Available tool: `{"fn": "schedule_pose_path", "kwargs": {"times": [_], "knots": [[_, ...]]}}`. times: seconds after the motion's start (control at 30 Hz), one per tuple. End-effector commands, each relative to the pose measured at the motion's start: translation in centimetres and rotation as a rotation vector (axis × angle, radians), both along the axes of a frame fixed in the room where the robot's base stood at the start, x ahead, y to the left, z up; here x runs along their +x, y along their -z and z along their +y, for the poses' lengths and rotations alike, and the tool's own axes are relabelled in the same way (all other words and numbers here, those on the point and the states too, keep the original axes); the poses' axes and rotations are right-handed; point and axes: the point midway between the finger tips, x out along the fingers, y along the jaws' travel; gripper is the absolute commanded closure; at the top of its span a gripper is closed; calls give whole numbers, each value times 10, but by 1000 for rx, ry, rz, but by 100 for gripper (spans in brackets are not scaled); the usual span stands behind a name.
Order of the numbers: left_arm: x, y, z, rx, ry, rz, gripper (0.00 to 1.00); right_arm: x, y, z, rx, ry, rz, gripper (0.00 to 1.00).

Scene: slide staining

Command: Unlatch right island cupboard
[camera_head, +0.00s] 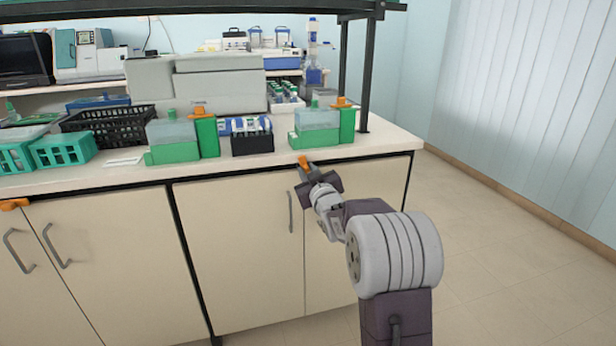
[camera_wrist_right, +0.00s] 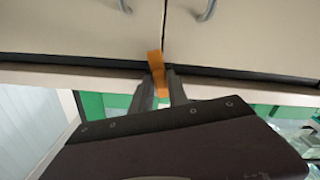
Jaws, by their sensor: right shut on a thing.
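The right island cupboard has two cream doors, the left one (camera_head: 240,235) and the right one (camera_head: 345,265), meeting at a vertical seam under the worktop. An orange latch (camera_head: 303,161) sits at the top of this seam. My right gripper (camera_head: 306,170) is at the latch, its arm reaching up from the lower right. In the right wrist view the orange latch (camera_wrist_right: 156,65) stands between the fingers of my right gripper (camera_wrist_right: 161,88), which is shut on it. It lies roughly along the door seam there. The fingers hide part of it. My left gripper is out of view.
Another orange latch (camera_head: 14,204) is on the left cupboard. The left door's bar handle (camera_head: 290,212) is just left of my right wrist. Green-based boxes (camera_head: 318,127) and a black rack (camera_head: 252,143) stand near the worktop's front edge. Open floor (camera_head: 510,260) lies at the right.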

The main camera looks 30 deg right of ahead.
Motion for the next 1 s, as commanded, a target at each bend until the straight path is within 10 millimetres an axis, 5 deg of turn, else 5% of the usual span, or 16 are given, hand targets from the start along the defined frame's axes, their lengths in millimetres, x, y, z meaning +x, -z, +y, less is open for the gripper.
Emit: {"fn": "schedule_pose_path", "kwargs": {"times": [1.0], "knots": [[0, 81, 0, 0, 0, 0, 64, 0, 7, 2, -924, 0, 223, 100]]}}
